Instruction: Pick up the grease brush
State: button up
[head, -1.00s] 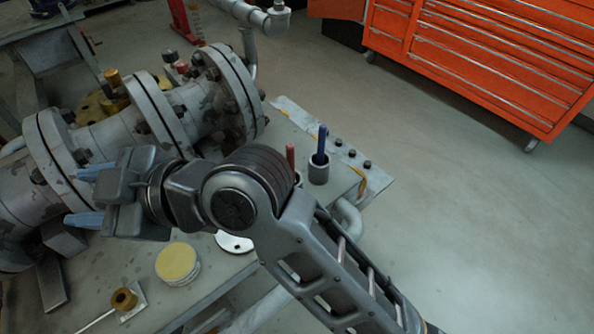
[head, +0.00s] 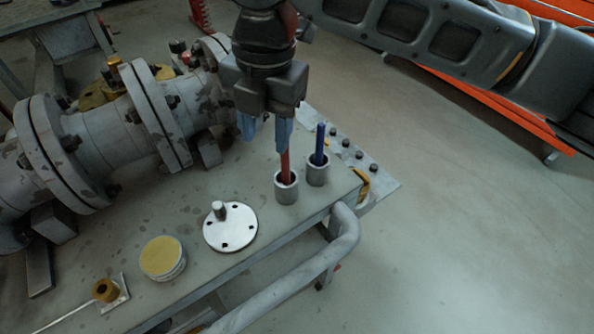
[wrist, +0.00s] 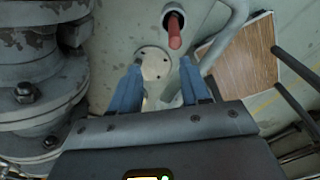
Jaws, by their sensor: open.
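Two upright handles stand in small grey cups on the bench; the bristles are hidden, so I cannot tell which is the grease brush. The red handle (head: 285,168) stands in the left cup (head: 287,190), and the blue handle (head: 319,140) in the right cup (head: 317,174). My gripper (head: 265,137) points down, open and empty, its right finger overlapping the red handle's top in the head view. In the wrist view the red handle (wrist: 174,32) lies beyond and slightly right of my gripper's (wrist: 160,66) fingertips, not between them.
A flanged pipe valve (head: 110,135) fills the bench's left side. A metal disc with a stud (head: 231,229), a yellow-topped tin (head: 163,258) and a brass piece (head: 106,290) lie along the front. A pipe rail (head: 300,281) runs along the front edge.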

jog(key=shift+w+d+r+h, duration=0.1)
jog(key=shift+w+d+h, duration=0.1)
jog(key=shift+d, duration=0.35)
jog(key=shift+w+d+r+h, duration=0.1)
jog(key=shift+w+d+h, duration=0.1)
jog(key=shift+d, duration=0.35)
send_over(286, 182)
jog(key=shift+w+f, duration=0.2)
jog(key=shift+f, duration=1.75)
jog(key=shift+w+f, duration=0.2)
jog(key=shift+f, duration=1.7)
jog(key=shift+c, duration=0.4)
grip_shut()
